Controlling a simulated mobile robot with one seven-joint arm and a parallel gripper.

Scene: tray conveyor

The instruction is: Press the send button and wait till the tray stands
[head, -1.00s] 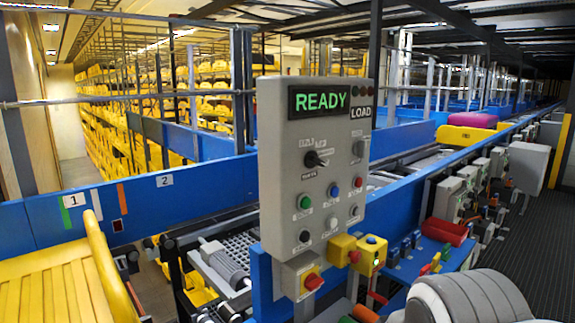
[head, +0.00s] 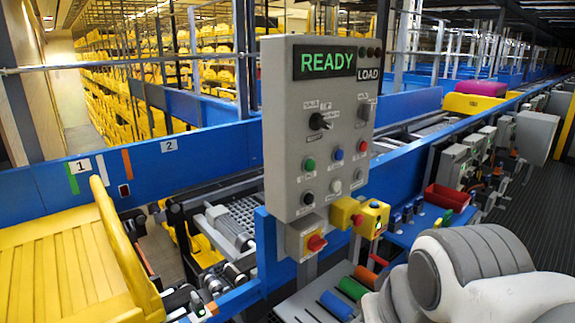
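A grey control panel (head: 284,120) stands upright in the middle, its display (head: 324,61) reading READY in green, with a LOAD label beside it. It carries a black knob, a green button (head: 309,165), a blue button, a red button and others. Which button is the send button I cannot tell. A yellow slatted tray (head: 50,260) sits at the left. My gripper is out of view; only a pale arm link shows at bottom right.
A blue rail (head: 200,150) marked 1 and 2 runs behind the tray. Colored rollers (head: 352,288) lie below the panel. A red bin (head: 446,197) stands on a blue ledge at the right. Another yellow tray (head: 470,104) with a pink load sits farther down the line.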

